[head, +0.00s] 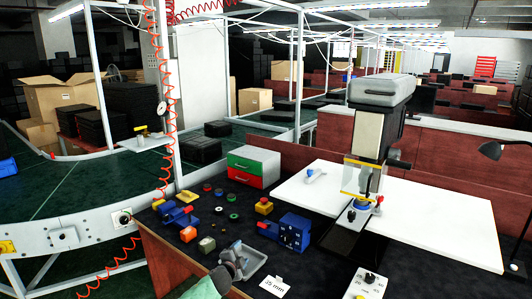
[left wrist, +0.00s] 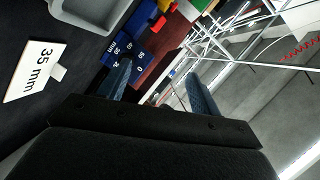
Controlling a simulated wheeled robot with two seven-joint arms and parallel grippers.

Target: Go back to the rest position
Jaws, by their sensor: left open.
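My left gripper (head: 236,258) is low in the head view, over the front of the dark bench beside a grey tray (head: 262,255). In the left wrist view its two fingers (left wrist: 158,72) stand wide apart with nothing between them, so it is open and empty. Whether it touches the tray cannot be told. My right gripper is in neither view.
A white "35 mm" card (head: 275,286) stands right of the tray. A blue block (head: 292,232) and several small coloured parts lie behind. A drill press (head: 372,130) stands over a white board (head: 440,215). A curved conveyor (head: 80,225) runs at left.

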